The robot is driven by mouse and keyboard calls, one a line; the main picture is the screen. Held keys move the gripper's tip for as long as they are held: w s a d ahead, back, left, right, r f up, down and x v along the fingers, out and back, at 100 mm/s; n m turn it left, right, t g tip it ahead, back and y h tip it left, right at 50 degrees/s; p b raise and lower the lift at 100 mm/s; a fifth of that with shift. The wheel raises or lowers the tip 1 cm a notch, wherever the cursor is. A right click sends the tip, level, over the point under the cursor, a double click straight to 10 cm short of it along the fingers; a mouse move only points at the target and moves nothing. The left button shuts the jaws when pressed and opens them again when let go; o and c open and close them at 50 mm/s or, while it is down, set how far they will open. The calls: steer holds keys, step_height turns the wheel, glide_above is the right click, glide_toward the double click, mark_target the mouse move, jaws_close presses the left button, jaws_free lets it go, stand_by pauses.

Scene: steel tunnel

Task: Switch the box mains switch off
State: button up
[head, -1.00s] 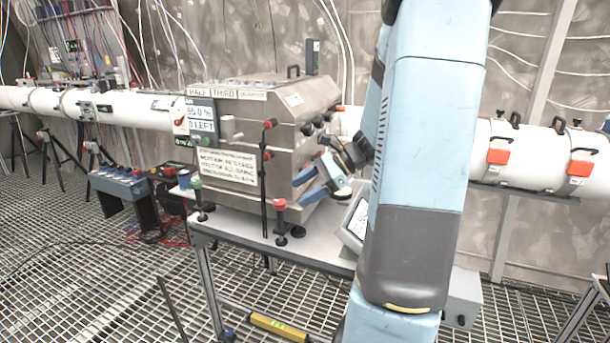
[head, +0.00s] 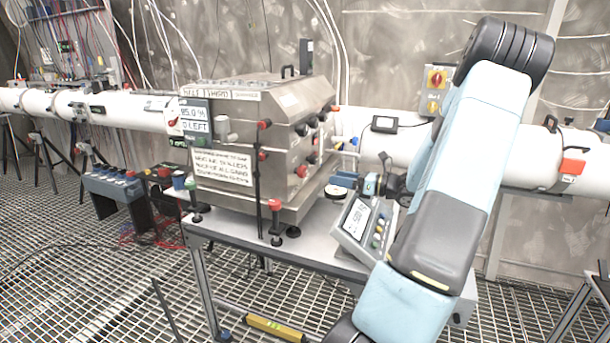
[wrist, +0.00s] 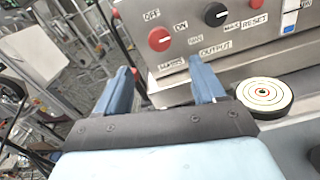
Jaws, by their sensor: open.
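The steel box (head: 225,145) stands on the table. In the wrist view, a red round knob (wrist: 158,39) sits on its panel with OFF and ON printed above it and what looks like MAINS below. Which mark the knob points to is too small to tell. A red knob also shows on the box's right face in the head view (head: 302,170). My gripper (wrist: 163,82) is open and empty, its two blue fingers apart and pointing towards the panel just below the red knob. It appears small beside the box in the head view (head: 372,185).
A black knob (wrist: 216,14) marked OUTPUT sits right of the red one. A round target-like disc (wrist: 265,96) lies below the panel. A grey console (head: 362,225) stands on the table near my arm.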

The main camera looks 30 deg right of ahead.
mark_target(305, 173)
steer(key=x, duration=1.1)
steer(key=shift+a, duration=0.15)
steer(key=c, duration=1)
steer(key=shift+a, duration=0.35)
steer(key=shift+c, duration=0.2)
steer(key=shift+d, duration=0.2)
